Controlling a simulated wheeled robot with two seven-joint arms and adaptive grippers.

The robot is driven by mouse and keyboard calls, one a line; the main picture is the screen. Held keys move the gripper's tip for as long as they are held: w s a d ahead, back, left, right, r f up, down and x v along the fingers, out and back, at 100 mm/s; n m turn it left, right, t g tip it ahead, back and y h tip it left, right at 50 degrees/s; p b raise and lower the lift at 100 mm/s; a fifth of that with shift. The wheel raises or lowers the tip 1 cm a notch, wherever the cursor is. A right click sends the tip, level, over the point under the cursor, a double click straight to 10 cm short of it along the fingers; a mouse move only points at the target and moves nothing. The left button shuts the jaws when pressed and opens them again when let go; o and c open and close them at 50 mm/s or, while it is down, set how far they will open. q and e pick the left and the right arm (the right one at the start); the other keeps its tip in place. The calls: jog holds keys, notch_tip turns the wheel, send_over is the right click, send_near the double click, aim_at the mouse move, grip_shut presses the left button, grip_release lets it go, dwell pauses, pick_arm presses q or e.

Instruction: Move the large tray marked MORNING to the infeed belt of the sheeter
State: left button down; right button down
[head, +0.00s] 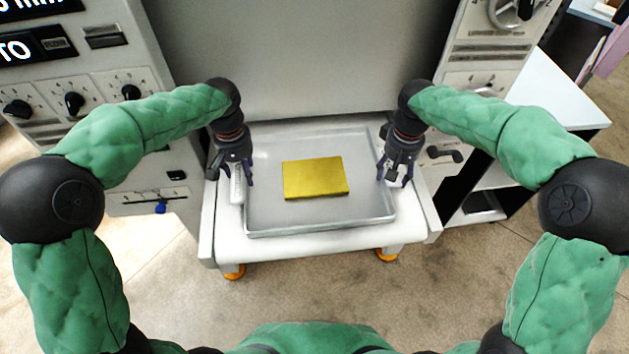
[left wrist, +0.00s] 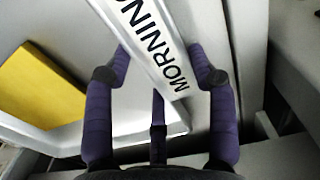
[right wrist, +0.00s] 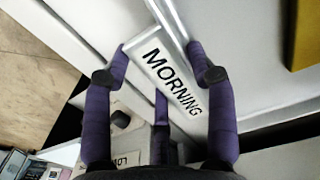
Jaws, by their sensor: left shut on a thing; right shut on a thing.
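The large grey metal tray (head: 290,217) lies over the white infeed belt bed (head: 310,247) of the sheeter, with a flat yellow slab (head: 315,178) in it. I cannot tell whether its underside touches the bed. A MORNING label shows on its side in the left wrist view (left wrist: 165,60) and in the right wrist view (right wrist: 172,82). My left gripper (head: 236,182) is shut on the tray's left side. My right gripper (head: 395,178) is shut on its right side. In the wrist views, the fingers stand on both sides of the labelled edge.
The sheeter's grey upright panel (head: 300,60) stands behind the tray. A control cabinet with black knobs (head: 75,102) is on the left, and another with a handwheel (head: 510,10) is on the right. A white side table (head: 560,95) stands at far right. The floor in front is clear.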

pick_arm(q)
jog(key=shift+c, duration=2)
grip_release()
pick_arm(e)
jog(key=shift+c, duration=1.9)
grip_release()
pick_arm(q)
jog(key=shift+r, duration=0.1)
notch_tip(320, 180, up, 12)
pick_arm(e)
notch_tip(320, 180, up, 12)
